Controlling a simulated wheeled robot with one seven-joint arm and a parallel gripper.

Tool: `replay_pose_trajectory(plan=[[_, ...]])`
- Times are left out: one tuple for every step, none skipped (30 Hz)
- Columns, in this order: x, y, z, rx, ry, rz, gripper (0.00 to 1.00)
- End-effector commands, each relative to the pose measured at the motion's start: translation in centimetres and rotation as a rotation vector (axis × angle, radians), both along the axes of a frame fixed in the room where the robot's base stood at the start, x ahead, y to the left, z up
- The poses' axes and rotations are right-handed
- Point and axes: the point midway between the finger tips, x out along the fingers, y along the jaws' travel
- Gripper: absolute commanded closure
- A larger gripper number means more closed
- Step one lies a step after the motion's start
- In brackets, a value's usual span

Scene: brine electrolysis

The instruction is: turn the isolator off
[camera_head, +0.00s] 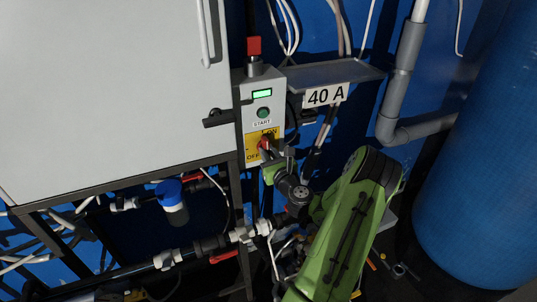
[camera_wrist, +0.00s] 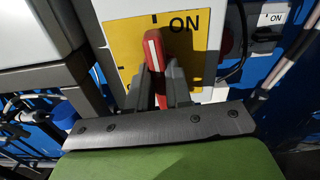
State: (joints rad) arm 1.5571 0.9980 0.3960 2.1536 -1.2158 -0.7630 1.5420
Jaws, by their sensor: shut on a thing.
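The isolator is a red handle (camera_wrist: 154,48) with a white stripe, on a yellow plate (camera_wrist: 121,38) marked ON at the upper right in the wrist view. The handle stands nearly upright there, its top just below a black mark left of the word ON. In the head view the yellow plate (camera_head: 251,147) is low on a grey control box, with OFF at its lower left. My gripper (camera_wrist: 154,84) is shut on the red handle, one dark finger on each side. It also shows in the head view (camera_head: 268,153). The handle's base is hidden by the fingers.
The control box (camera_head: 252,101) has a lit green display, a START button and a red knob (camera_head: 254,46) on top. A black lever (camera_head: 219,118) sticks out at its left. A shelf labelled 40 A (camera_head: 326,95) is at right. Pipes and a blue tank (camera_head: 480,150) stand nearby.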

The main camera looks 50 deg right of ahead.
Motion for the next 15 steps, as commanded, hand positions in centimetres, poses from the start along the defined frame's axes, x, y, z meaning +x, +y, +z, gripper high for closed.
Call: replay_pose_trajectory(plan=[[0.01,0.01,-0.13,-0.023,0.014,0.000,1.00],[0.00,0.01,-0.15,-0.038,0.022,0.000,1.00],[0.00,0.02,-0.18,-0.061,0.036,0.000,1.00],[0.00,0.02,-0.20,-0.079,0.047,0.000,1.00],[0.00,0.03,-0.21,-0.100,0.059,0.000,1.00],[0.02,0.04,-0.21,-0.127,0.076,0.000,1.00],[0.03,0.06,-0.21,-0.151,0.088,0.000,1.00],[0.04,0.07,-0.26,-0.173,0.102,0.000,1.00],[0.05,0.08,-0.28,-0.205,0.121,0.000,1.00],[0.07,0.09,-0.28,-0.231,0.136,0.000,1.00],[0.07,0.10,-0.29,-0.255,0.150,0.000,1.00],[0.08,0.12,-0.31,-0.288,0.170,0.000,1.00],[0.08,0.12,-0.29,-0.314,0.184,0.000,1.00],[0.07,0.12,-0.30,-0.337,0.198,0.000,1.00],[0.07,0.12,-0.33,-0.370,0.217,0.000,1.00]])
